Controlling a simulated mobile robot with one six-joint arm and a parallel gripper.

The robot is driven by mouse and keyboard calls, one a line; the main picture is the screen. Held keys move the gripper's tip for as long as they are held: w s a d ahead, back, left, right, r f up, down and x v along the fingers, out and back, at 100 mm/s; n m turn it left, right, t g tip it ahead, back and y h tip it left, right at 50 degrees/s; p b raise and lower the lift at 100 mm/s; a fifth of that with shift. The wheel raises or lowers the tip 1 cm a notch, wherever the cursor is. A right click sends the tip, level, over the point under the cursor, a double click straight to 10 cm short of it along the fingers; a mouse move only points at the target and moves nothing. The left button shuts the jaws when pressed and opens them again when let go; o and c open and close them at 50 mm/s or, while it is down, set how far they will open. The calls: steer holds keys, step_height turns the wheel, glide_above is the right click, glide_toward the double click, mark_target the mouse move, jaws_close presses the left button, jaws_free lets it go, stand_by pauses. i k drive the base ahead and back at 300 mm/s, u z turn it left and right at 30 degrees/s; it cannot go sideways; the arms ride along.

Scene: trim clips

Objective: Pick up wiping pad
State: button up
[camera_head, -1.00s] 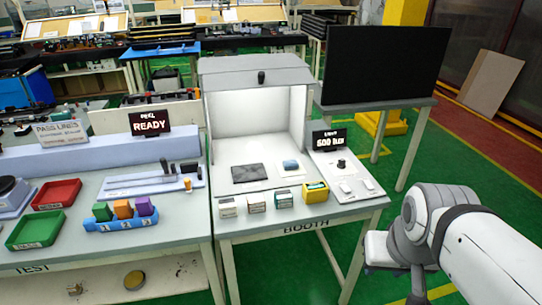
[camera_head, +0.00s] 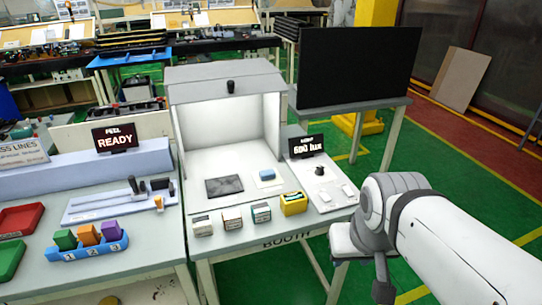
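A small blue block-like pad (camera_head: 268,174), which looks like the wiping pad, rests on a white square sheet inside the open white booth (camera_head: 228,135). A flat dark square (camera_head: 225,186) lies to its left on the booth floor. My arm enters from the right and bends downward right of the booth table, well apart from the pad. My gripper's fingers do not show; the arm's end runs down towards the bottom edge.
Small boxes (camera_head: 232,219) and a yellow box (camera_head: 293,203) line the booth's front edge. A panel with a display (camera_head: 306,146) stands right of it. The left bench holds a blue tray (camera_head: 88,248) with coloured blocks. Green floor is open at right.

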mark_target(265, 175)
steer(key=i, duration=1.25)
steer(key=u, duration=0.05)
